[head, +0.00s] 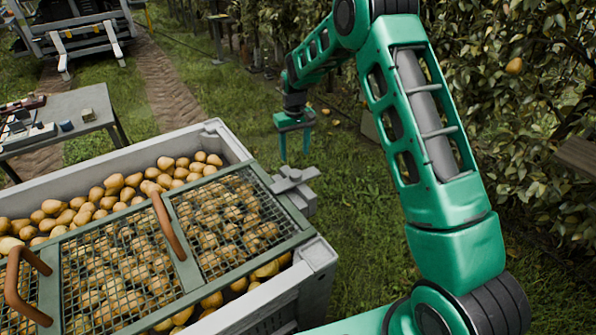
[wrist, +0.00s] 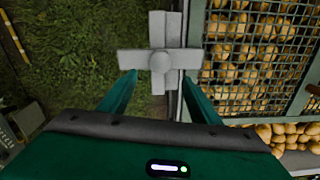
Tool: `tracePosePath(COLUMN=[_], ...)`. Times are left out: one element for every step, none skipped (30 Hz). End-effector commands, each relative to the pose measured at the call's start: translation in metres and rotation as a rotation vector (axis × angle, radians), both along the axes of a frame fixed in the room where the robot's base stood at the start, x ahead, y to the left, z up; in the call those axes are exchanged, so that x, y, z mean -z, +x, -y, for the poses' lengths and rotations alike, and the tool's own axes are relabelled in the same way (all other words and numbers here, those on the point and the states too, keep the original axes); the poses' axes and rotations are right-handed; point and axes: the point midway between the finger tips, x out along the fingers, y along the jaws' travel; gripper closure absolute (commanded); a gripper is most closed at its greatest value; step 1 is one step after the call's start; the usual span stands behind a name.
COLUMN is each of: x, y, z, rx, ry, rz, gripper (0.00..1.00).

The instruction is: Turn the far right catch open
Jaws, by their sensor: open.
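My gripper (head: 295,152) points down, open and empty, over the grass just beyond the catch in the head view. In the wrist view my gripper's fingers (wrist: 159,78) are spread to either side of the hub, below the cross arms. I cannot tell whether they touch it.
A table (head: 80,105) with small items stands at the left and a vehicle (head: 75,25) behind. Trees line the right; grass beside the crate is clear.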

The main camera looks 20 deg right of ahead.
Motion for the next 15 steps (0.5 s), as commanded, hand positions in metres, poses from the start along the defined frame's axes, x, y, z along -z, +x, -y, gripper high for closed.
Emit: tracePosePath(x=[0.008,0.012,0.020,0.025,0.030,0.038,0.043,0.048,0.055,0.060,0.065,0.070,0.074,0.078,0.083], y=[-0.001,-0.001,-0.001,-0.001,-0.001,-0.001,-0.002,-0.001,-0.001,-0.001,-0.001,-0.001,-0.001,-0.001,-0.001], z=[0.000,0.000,0.000,0.000,0.000,0.000,0.000,0.000,0.000,0.000,0.000,0.000,0.000,0.000,0.000], rx=[0.000,0.000,0.000,0.000,0.000,0.000,0.000,0.001,0.001,0.001,0.001,0.001,0.001,0.001,0.001], ry=[0.000,0.000,-0.001,-0.001,0.000,-0.001,-0.001,0.000,0.000,-0.001,-0.001,0.000,0.000,0.000,0.000], rz=[-0.002,-0.002,-0.004,-0.004,-0.003,-0.004,-0.004,-0.003,-0.003,-0.004,-0.004,-0.002,-0.002,-0.002,-0.003], gripper=[0.43,0.43,0.43,0.43,0.43,0.43,0.43,0.43,0.43,0.43,0.43,0.43,0.43,0.43,0.43])
